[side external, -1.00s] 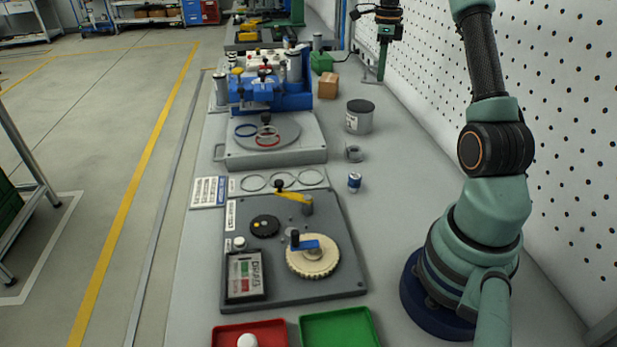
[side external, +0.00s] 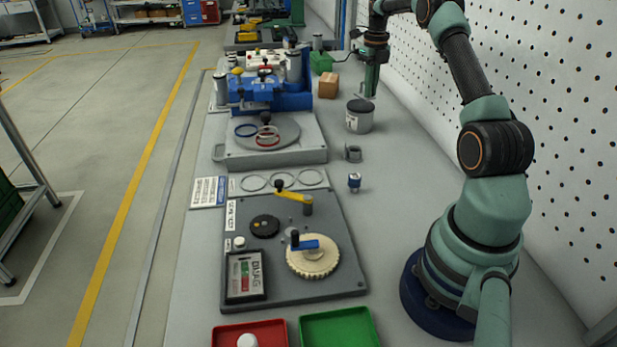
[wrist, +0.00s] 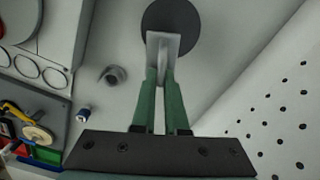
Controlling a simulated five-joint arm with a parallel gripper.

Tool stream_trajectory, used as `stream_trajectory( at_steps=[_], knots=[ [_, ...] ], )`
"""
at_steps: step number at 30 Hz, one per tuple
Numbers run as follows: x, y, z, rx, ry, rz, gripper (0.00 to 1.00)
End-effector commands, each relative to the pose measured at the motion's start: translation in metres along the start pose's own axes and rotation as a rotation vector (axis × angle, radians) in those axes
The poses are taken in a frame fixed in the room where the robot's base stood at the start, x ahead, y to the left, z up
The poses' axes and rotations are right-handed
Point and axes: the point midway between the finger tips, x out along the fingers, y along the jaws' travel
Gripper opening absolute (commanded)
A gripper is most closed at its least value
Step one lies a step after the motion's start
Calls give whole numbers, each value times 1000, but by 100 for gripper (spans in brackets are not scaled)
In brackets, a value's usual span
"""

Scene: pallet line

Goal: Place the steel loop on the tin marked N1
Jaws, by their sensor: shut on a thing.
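My gripper (side external: 370,92) points down over the far edge of the dark-lidded grey tin (side external: 361,117). It is shut on a pale grey metal piece, which I take for the steel loop (wrist: 163,44). In the wrist view the piece sits beyond the green fingertips (wrist: 160,76), overlapping the near part of the tin's dark lid (wrist: 180,17). The fingers hide part of the piece. I cannot tell whether it touches the lid. The tin stands upright with a pale label, too small to read.
A short grey cylinder (side external: 352,153) and a small blue-and-white bottle (side external: 354,183) stand nearer on the bench. A cardboard box (side external: 328,85) is behind and left of the tin. A blue machine (side external: 265,92) lies left. A perforated white wall (side external: 530,120) bounds the right.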

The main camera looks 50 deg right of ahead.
Motion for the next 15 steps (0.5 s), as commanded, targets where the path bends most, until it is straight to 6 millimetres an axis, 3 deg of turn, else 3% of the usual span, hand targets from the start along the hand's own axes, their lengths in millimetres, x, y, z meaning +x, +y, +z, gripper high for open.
stream_trajectory(
  at_steps=[8,15],
  knots=[
    [34,0,0,-1,0,0,0],
    [37,0,0,-1,-2,-1,0]
  ],
)
